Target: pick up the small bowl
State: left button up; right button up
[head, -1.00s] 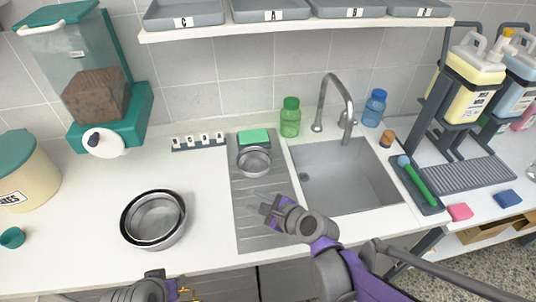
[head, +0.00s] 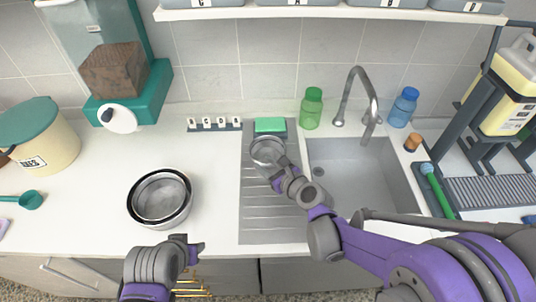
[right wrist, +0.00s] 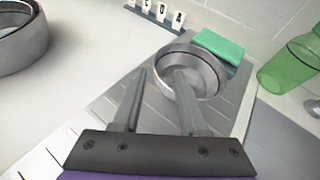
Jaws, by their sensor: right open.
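The small bowl (head: 266,150) is a round silver metal bowl on the ribbed draining board, just in front of a green sponge. It also shows in the right wrist view (right wrist: 207,66). My right gripper (head: 277,170) is at the near side of this bowl with its jaws open. In the right wrist view the gripper (right wrist: 160,76) has its right finger across the bowl's near rim and its left finger outside the bowl to the left. Whether either finger touches the rim is unclear. My left gripper (head: 190,246) is low at the counter's front edge, away from the bowl; its jaw opening is unclear.
Larger nested metal bowls (head: 160,199) stand on the counter to the left. The green sponge (head: 270,125) lies behind the small bowl. A sink (head: 350,182) with a tap (head: 372,100) is to the right. A green bottle (head: 311,110) stands behind it.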

jog(key=x, duration=0.5)
jog(key=shift+s+a, duration=0.2)
jog(key=shift+a, duration=0.05)
grip_shut()
dwell(1.2)
